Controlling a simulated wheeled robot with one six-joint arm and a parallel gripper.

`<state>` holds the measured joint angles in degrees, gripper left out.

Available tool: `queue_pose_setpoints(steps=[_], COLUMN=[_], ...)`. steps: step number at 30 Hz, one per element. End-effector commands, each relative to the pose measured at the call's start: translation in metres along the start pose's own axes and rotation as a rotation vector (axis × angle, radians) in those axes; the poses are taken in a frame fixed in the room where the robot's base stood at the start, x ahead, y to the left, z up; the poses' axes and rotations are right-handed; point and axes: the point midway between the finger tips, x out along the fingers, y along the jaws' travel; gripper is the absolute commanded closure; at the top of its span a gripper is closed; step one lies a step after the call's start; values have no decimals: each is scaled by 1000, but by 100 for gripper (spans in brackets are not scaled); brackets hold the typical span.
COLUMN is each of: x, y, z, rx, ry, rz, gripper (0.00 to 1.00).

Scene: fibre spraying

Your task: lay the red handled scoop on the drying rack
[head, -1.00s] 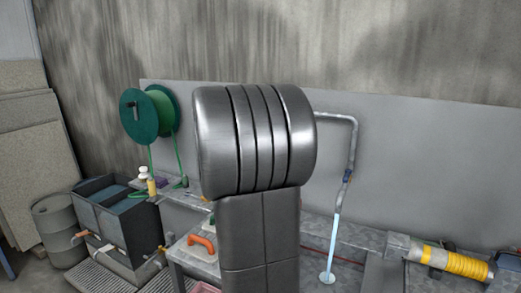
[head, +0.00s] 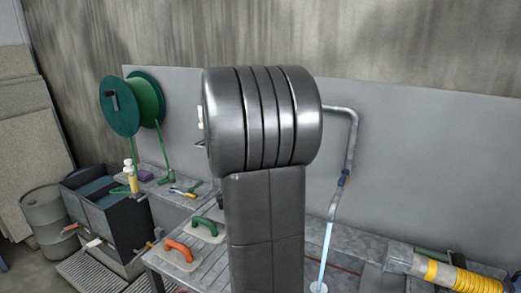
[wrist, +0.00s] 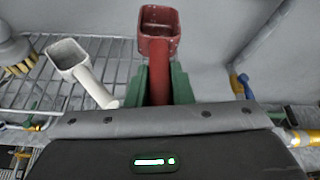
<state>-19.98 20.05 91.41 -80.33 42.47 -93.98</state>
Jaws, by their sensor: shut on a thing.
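In the wrist view my gripper (wrist: 162,84) is shut on the handle of the red handled scoop (wrist: 158,22). The scoop's square, open red cup sticks out beyond the green fingers. The wire drying rack (wrist: 50,98) shows on the left of the wrist view, with the red scoop to the right of most of its visible wires. I cannot tell the height of the scoop above it. A white scoop (wrist: 72,60) lies over the wires, apart from the red one. In the head view my arm hides the gripper, the red scoop and the rack.
A brush (wrist: 14,52) sits at the wrist view's left edge. In the head view, trowels with orange (head: 178,251) and green handles lie on a bench. A green reel (head: 130,103), a dark tub (head: 100,215) and a running water pipe (head: 350,150) stand around it.

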Motion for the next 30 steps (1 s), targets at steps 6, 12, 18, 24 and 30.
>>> queue_pose_setpoints(steps=[6, 12, 18, 24, 30], x=[12, 22, 27, 27, 28], y=[6, 11, 14, 14, 14], z=[-29, -52, -64, -64, -67], rx=[-1, -3, -1, 0, 0], ry=[0, 1, -1, -1, -1], rz=[-1, -2, -1, -1, 0], gripper=[100, 100, 100, 100, 68])
